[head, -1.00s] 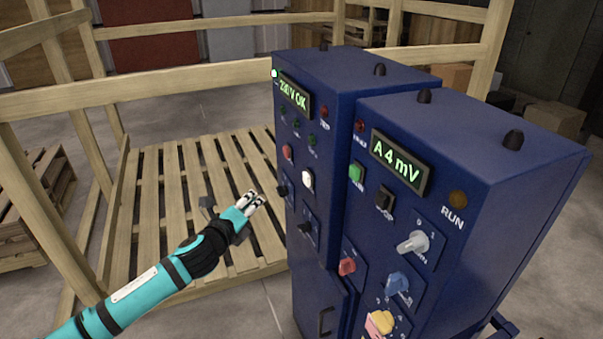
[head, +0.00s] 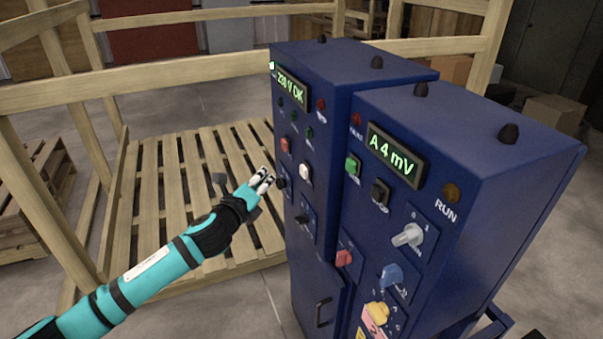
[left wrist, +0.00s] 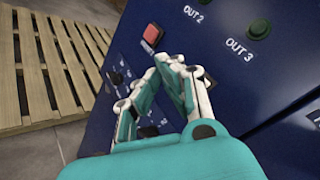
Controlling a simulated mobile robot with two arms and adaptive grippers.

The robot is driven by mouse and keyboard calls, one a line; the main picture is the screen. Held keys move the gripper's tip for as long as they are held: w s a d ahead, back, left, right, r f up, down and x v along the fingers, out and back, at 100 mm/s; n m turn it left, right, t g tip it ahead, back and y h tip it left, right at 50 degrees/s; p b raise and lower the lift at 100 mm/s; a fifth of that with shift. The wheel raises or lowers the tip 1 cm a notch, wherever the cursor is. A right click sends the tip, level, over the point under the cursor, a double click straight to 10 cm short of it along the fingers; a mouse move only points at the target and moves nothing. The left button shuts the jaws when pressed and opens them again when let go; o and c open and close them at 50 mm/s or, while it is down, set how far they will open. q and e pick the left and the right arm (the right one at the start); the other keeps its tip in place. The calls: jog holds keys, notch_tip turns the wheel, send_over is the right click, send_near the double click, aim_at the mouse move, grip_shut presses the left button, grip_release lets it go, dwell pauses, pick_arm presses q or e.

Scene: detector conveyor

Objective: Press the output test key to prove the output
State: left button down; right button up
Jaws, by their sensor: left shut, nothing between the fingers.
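A blue cabinet (head: 345,75) on the left of a pair has a lit display (head: 293,87) reading "230 V OK". Below it are dark green lamps (head: 308,133), a red button (head: 285,145), a white button (head: 305,171) and dark knobs. No label reading output test is legible. My left gripper (head: 266,178) is shut and empty, just left of this panel, near the upper dark knob. In the left wrist view its fingertips (left wrist: 175,62) appear below and right of the red button (left wrist: 152,34), with green OUT 3 lamp (left wrist: 258,29) beyond. The fingers partly hide the panel. My right gripper is not in view.
A second blue cabinet (head: 480,120) stands close at the right, with an "A 4 mV" display (head: 396,155), a green button (head: 352,165) and rotary switches (head: 408,236). A wooden pallet and rail (head: 190,80) lie behind my left arm.

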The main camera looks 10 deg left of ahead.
aim_at(304, 172)
pick_arm(q)
jog(key=w+d, duration=0.2)
jog(key=d, duration=0.1)
jog(key=w+d, duration=0.1)
jog(key=shift+d, duration=0.25)
dwell(0.7)
jog(key=shift+d, duration=0.1)
dwell(0.5)
jog(key=shift+w+d, duration=0.25)
jog(key=shift+d, duration=0.05)
dwell(0.5)
